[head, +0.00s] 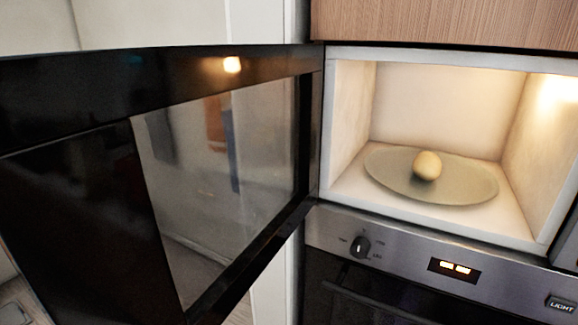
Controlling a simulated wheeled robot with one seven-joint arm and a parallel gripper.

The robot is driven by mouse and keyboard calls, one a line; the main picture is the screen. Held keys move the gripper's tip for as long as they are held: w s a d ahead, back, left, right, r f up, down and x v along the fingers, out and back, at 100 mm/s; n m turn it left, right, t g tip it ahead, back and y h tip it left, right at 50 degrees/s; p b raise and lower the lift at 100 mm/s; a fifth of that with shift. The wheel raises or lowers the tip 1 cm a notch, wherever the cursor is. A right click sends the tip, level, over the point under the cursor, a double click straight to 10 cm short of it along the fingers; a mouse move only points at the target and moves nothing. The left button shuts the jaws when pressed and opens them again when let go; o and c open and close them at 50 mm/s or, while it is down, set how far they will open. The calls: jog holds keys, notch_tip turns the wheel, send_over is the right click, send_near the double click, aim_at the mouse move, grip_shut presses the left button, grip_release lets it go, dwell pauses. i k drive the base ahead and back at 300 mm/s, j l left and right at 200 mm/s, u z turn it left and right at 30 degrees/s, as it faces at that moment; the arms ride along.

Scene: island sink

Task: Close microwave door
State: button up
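The microwave door (67,108) stands wide open, swung out to the left from its hinge beside the cavity. It is black with a see-through window (215,190). The microwave cavity (430,100) is lit and white-walled. Inside, a round greenish-grey turntable plate (465,185) holds a small pale yellow rounded item (427,165), perhaps a potato. My gripper does not show in the head view.
Below the microwave is a built-in oven with a steel control panel (400,262), a knob (361,246) and a lit display (457,269). A wood-grain cabinet (445,25) is above. White cabinet fronts (160,22) stand behind the door. The cavity opening is unobstructed.

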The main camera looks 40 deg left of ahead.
aim_at(78, 228)
jog(key=k+j+z, duration=0.15)
jog(key=j+z, duration=0.3)
jog(key=k+j+z, duration=0.2)
jog(key=z, duration=0.3)
jog(key=k+j+z, duration=0.2)
jog(key=z, duration=0.25)
jog(key=k+j+z, duration=0.1)
jog(key=k+z, duration=0.35)
jog(key=k, duration=0.3)
jog(key=k+j+u, duration=0.1)
jog(key=k+u, duration=0.35)
jog(key=k+j+u, duration=0.25)
jog(key=u, duration=0.25)
jog(key=k+j+u, duration=0.45)
jog(key=k+l+z, duration=0.1)
jog(key=z, duration=0.65)
